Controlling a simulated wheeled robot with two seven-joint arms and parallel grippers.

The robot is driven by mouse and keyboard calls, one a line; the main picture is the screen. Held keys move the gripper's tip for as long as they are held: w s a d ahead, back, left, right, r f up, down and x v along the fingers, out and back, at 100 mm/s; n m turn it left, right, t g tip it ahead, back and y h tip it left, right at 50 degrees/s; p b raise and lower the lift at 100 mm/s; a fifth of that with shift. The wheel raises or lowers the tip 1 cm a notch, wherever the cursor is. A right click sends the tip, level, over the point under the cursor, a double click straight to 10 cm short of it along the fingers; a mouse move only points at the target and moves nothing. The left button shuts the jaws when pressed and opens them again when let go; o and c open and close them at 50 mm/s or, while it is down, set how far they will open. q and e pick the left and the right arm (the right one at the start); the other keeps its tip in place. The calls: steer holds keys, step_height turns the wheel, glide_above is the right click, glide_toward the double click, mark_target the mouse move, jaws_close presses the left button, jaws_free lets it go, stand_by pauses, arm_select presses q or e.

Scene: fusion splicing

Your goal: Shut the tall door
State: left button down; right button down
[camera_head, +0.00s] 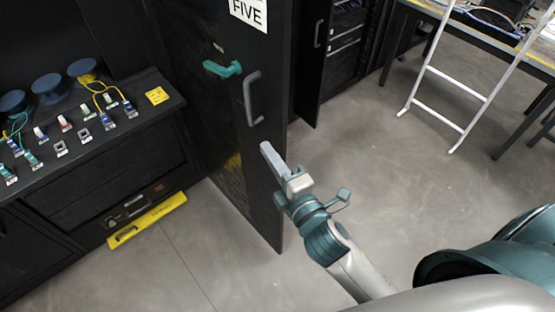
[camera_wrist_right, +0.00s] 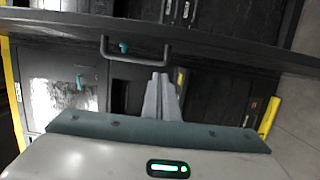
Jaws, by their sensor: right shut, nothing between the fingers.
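The tall door (camera_head: 225,150) is black, carries a white sign reading "FIVE" and stands open, swung out from the dark cabinet. It has a grey bar handle (camera_head: 252,98) and a teal lever (camera_head: 222,69). The door's edge and bar handle (camera_wrist_right: 136,58) cross the upper part of the right wrist view. My right gripper (camera_head: 268,152) is shut and empty, just below the bar handle near the door's free edge. In the wrist view its fingers (camera_wrist_right: 162,80) point at the door, close to the handle; I cannot tell whether they touch it. My left gripper is not in view.
A black bench (camera_head: 100,140) with spools and small connectors stands at the left. A yellow level (camera_head: 147,220) lies at its foot. A white ladder (camera_head: 455,90) and tables stand at the upper right. Grey floor (camera_head: 400,160) is clear right of the door.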

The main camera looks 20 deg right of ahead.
mark_target(275, 133)
steer(key=w+d+p, duration=0.1)
steer(key=w, duration=0.1)
steer(key=w+d+p, duration=0.2)
steer(key=w, duration=0.1)
steer(key=shift+w+d, duration=0.1)
steer(key=shift+w, duration=0.2)
steer(key=shift+d, duration=0.1)
